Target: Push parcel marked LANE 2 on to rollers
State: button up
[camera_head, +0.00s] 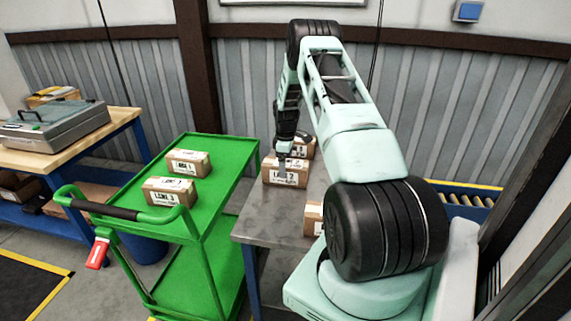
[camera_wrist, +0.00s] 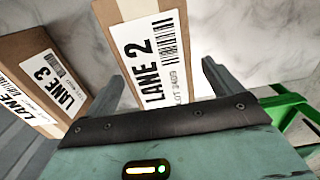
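The brown parcel marked LANE 2 (camera_head: 296,180) lies on the grey table (camera_head: 262,224), near its edge beside the green cart. Its white label faces up in the wrist view (camera_wrist: 152,58). My gripper (camera_head: 284,172) is low at this parcel. In the wrist view my gripper (camera_wrist: 170,82) has its two fingers apart, one near each side of the parcel. Whether they touch it I cannot tell. The rollers (camera_head: 474,212) show partly at the right, behind my arm, in a blue frame with a yellow rail.
A parcel marked LANE 3 (camera_wrist: 62,92) lies close beside the LANE 2 parcel. Another parcel (camera_head: 312,220), partly hidden by my arm, is at the table's front. The green cart (camera_head: 222,178) at the left carries parcels marked LANE 1 (camera_head: 188,164) and LANE 3 (camera_head: 169,192).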

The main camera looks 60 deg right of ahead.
notch_tip(320, 180, up, 17)
jog(key=b, duration=0.3)
jog(key=shift+r+b, duration=0.2)
jog(key=shift+b, duration=0.15)
